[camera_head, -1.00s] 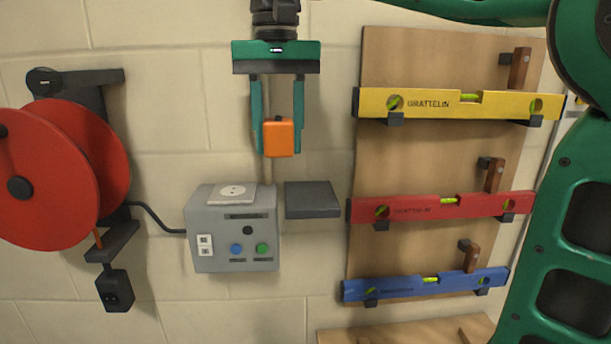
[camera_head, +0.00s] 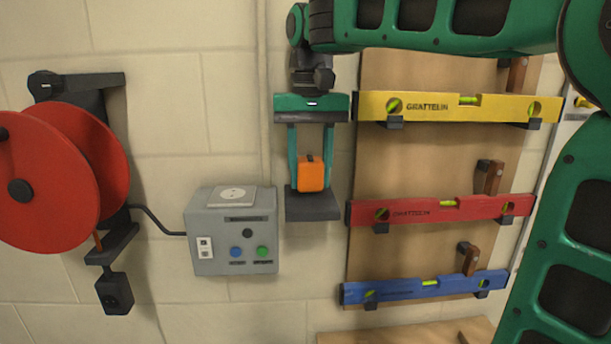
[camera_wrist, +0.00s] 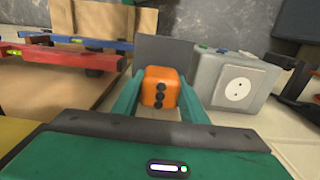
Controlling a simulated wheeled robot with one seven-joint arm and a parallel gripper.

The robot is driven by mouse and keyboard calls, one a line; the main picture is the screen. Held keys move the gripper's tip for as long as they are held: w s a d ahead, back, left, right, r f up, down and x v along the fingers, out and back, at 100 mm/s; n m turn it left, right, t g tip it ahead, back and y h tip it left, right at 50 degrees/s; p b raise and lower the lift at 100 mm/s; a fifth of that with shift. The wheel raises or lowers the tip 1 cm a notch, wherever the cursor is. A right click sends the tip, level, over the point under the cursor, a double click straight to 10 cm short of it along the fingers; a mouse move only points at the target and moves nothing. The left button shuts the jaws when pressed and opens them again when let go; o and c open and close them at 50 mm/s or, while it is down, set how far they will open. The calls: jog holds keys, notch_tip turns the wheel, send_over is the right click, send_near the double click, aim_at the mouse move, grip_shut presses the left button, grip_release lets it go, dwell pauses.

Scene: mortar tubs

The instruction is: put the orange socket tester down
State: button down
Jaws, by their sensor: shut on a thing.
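The orange socket tester (camera_head: 311,174) is a small orange block held between the green fingers of my gripper (camera_head: 311,170). In the wrist view the tester (camera_wrist: 160,88) shows several dark round dots on its face, with a gripper finger on each side. A small dark grey shelf (camera_head: 313,207) on the wall is just below and behind the tester in the head view. It also shows beyond the tester in the wrist view (camera_wrist: 180,52). I cannot tell whether the tester touches the shelf.
A grey box (camera_head: 215,225) with a white socket (camera_head: 231,196) on top is left of the shelf. A red cable reel (camera_head: 60,170) hangs further left. Yellow (camera_head: 445,106), red (camera_head: 430,209) and blue (camera_head: 420,286) spirit levels hang on a wooden board at right.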

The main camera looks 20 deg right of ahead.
aim_at(310, 158)
jog(key=shift+f, duration=0.25)
jog(key=shift+f, duration=0.55)
jog(key=c, duration=1.1)
grip_release()
notch_tip(310, 158, up, 13)
jog(key=shift+f, duration=0.15)
jog(key=shift+r, duration=0.25)
